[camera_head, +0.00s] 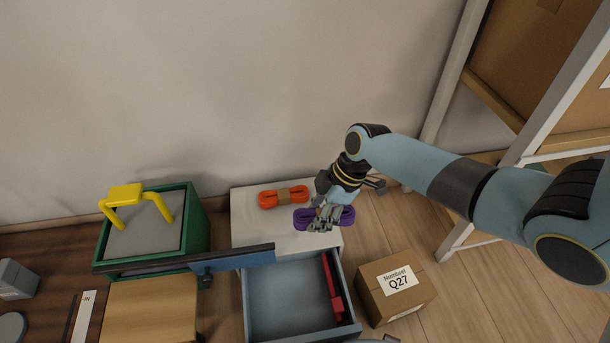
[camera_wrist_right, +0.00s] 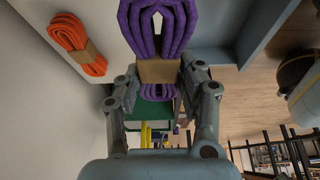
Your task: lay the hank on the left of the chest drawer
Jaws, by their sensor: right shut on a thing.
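My right gripper (camera_head: 322,222) is shut on a purple hank (camera_head: 346,217), above or at the white top of the chest (camera_head: 248,235); I cannot tell whether the hank touches it. The right wrist view shows the purple hank (camera_wrist_right: 140,22) between my fingers (camera_wrist_right: 162,82), gripped at its brown band. The chest drawer (camera_head: 285,290) is pulled open in front, grey-blue inside. A red object (camera_head: 333,285) lies along the drawer's right side, and the left part is bare. My left gripper is not in view.
An orange hank (camera_head: 270,200) lies on the chest top. A green box (camera_head: 198,225) with a yellow-handled grey lid (camera_head: 145,241) stands left. A dark bar (camera_head: 235,258) extends near the drawer's back left. A cardboard box (camera_head: 378,305) labelled Q27 stands right of the drawer.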

